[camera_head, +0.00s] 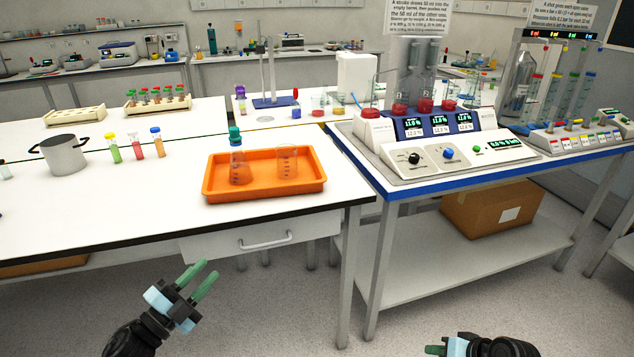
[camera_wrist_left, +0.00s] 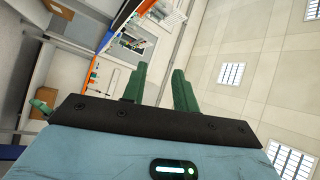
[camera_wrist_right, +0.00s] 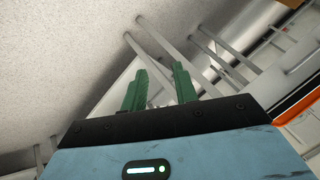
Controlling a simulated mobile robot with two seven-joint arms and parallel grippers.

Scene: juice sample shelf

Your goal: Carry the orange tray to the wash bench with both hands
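The orange tray (camera_head: 262,192) lies flat near the front right corner of the white bench (camera_head: 90,215). It holds a clear bottle with a teal cap (camera_head: 237,160) and a clear beaker (camera_head: 287,163), both upright. My left gripper (camera_head: 202,272) is open and empty, in front of the bench and below the tray. My right gripper shows only partly at the bottom of the head view, right of the tray and apart from it; its green fingers (camera_wrist_right: 160,88) are open and empty in the right wrist view. The left fingers (camera_wrist_left: 159,85) are also apart. I cannot tell which bench is the wash bench.
A steel pot (camera_head: 65,156) and several small capped tubes (camera_head: 136,146) stand left of the tray. A blue-edged table (camera_head: 400,190) with a dosing console (camera_head: 445,155) adjoins on the right. A drawer handle (camera_head: 266,241) sticks out below the tray. Grey floor lies in front.

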